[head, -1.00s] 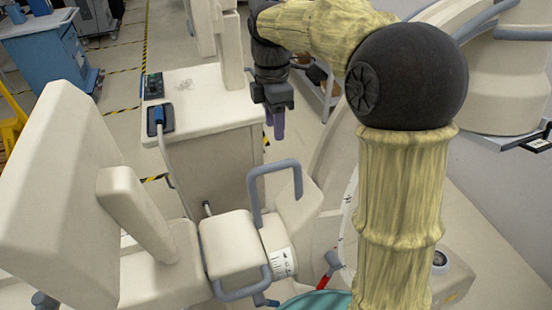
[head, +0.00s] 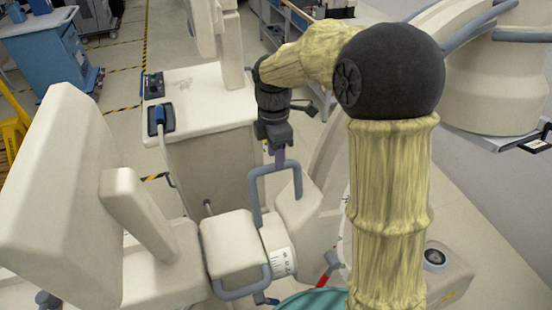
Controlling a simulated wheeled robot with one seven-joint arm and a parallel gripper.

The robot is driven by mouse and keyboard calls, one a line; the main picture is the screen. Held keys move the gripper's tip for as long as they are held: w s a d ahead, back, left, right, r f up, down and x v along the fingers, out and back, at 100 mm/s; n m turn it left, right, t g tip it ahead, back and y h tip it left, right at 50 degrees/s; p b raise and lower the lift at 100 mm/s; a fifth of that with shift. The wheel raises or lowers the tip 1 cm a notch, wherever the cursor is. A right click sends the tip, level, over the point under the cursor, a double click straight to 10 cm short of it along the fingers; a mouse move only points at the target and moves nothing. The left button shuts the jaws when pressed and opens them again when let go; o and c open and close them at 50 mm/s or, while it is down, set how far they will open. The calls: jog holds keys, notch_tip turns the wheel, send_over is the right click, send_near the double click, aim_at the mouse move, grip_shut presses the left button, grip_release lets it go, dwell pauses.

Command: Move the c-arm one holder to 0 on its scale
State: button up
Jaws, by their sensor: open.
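The c-arm holder (head: 295,213) is a cream block in the lower middle of the head view. A grey-blue loop handle (head: 256,195) stands up from it. A white scale label (head: 282,262) with dark marks curves around the joint below; its numbers are too small to read. My gripper (head: 280,158) points down at the top bar of the loop handle. Its purple-grey fingers overlap the bar in the picture, and I cannot tell whether they touch it. The gripper is open, though the gap between the fingers is hard to see.
A second loop handle (head: 240,290) sits on the cream block (head: 232,245) to the left. A large cream panel (head: 55,195) fills the left. A cream cart (head: 205,105) stands behind. A red lever (head: 328,268) and teal surface (head: 315,301) lie below right.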

jog(key=shift+s+f, duration=0.1)
jog(key=shift+f, duration=1.15)
grip_shut()
